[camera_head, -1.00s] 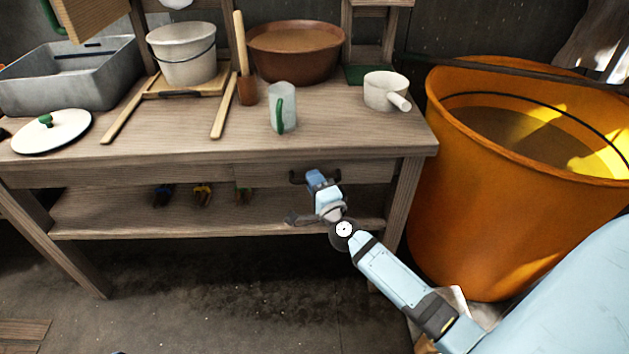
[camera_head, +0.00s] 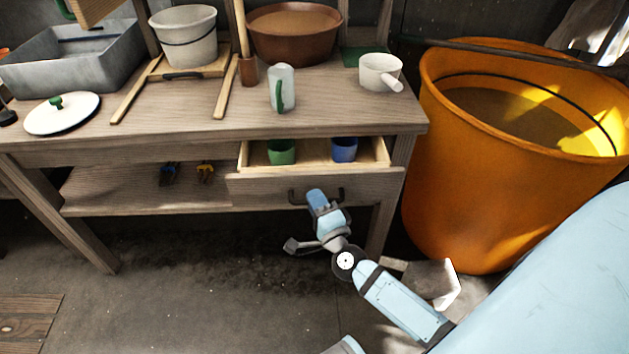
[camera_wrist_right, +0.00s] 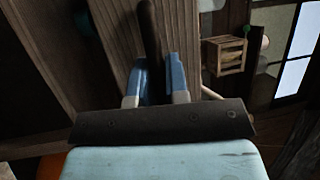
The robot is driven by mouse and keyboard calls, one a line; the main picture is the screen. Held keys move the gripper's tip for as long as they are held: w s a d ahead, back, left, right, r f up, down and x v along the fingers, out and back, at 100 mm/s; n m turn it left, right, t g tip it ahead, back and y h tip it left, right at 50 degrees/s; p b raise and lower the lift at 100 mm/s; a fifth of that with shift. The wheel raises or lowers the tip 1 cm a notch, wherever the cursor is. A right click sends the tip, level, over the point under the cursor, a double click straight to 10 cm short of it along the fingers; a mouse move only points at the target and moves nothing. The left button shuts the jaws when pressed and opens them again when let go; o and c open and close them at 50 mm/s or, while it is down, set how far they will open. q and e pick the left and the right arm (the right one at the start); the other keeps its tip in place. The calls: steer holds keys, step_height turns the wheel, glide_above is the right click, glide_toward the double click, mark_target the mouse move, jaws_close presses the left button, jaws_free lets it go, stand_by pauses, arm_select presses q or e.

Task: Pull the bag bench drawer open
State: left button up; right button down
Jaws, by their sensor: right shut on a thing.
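The bag bench drawer (camera_head: 255,190) stands pulled out from the front of the wooden bench (camera_head: 185,118), toward me. A green cup (camera_head: 282,152) and a blue cup (camera_head: 344,149) show inside it. My right gripper (camera_head: 315,196) is at the dark handle (camera_head: 340,194) on the drawer front and is shut on it. In the right wrist view the two blue fingers (camera_wrist_right: 157,80) stand on either side of the dark handle bar (camera_wrist_right: 150,35). My left gripper is not in view.
A large orange tub (camera_head: 455,190) stands right of the bench. The floor (camera_head: 200,275) before the bench is mostly clear.

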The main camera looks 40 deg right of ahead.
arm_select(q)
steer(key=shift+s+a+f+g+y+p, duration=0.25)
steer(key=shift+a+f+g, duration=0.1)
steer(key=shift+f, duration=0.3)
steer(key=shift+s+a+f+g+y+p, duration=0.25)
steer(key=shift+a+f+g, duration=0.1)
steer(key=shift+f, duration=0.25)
arm_select(e)
steer(key=s+a, duration=0.4)
steer(key=s, duration=0.2)
steer(key=shift+s, duration=0.2)
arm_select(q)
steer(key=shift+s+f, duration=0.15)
